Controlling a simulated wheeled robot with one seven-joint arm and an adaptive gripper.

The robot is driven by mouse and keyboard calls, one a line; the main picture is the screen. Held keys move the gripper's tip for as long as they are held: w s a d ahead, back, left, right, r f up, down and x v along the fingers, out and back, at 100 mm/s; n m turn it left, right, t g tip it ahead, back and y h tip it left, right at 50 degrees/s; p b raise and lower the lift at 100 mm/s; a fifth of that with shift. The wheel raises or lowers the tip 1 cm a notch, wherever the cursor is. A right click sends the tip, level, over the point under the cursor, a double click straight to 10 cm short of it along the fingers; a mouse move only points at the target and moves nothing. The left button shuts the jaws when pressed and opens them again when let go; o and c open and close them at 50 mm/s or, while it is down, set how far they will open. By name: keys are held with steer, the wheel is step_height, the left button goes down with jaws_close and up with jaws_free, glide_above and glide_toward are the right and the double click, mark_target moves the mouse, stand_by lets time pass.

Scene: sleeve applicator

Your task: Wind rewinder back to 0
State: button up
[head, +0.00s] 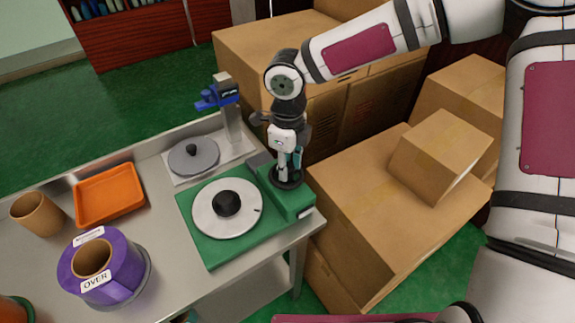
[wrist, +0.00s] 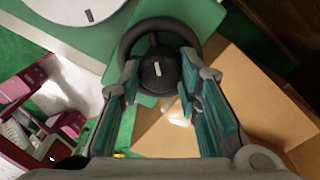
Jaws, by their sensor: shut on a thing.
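The rewinder has a green base (head: 206,255) on the metal table, with a pale round disc (head: 210,222) and a black hub (head: 227,204) on it. A green box (head: 297,204) at its right carries a black handwheel (head: 283,184). In the wrist view, the handwheel (wrist: 160,24) shows a round centre with a white mark, which points nearly straight up. My gripper (head: 288,166) comes down from above onto the handwheel. In the wrist view, its teal fingers (wrist: 160,72) stand either side of the centre, shut on the wheel. The disc's edge shows a short dark mark. No readable number shows.
A grey disc stand (head: 195,157) with a blue-topped post (head: 232,125) stands behind. A purple roll (head: 72,269), orange tray (head: 108,190) and brown cup (head: 38,214) are at the left. Cardboard boxes (head: 340,205) crowd the right, close beside the table's edge.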

steer(key=shift+w+f+n+b, duration=0.25)
steer(key=shift+n+b, duration=0.55)
steer(key=shift+b, duration=1.1)
steer(key=shift+s+b, duration=0.1)
steer(key=shift+b, duration=0.45)
steer(key=n+b, duration=0.2)
steer(key=b, duration=0.4)
steer(key=shift+f, duration=0.1)
steer(key=n+b, duration=0.1)
steer(key=b, duration=0.3)
steer(key=shift+b, duration=0.3)
steer(key=shift+s+r+n+b, duration=0.1)
steer(key=shift+r+n+b, duration=0.25)
steer(key=shift+b, duration=0.7)
steer(key=o, duration=1.1)
steer(key=shift+o, duration=0.2)
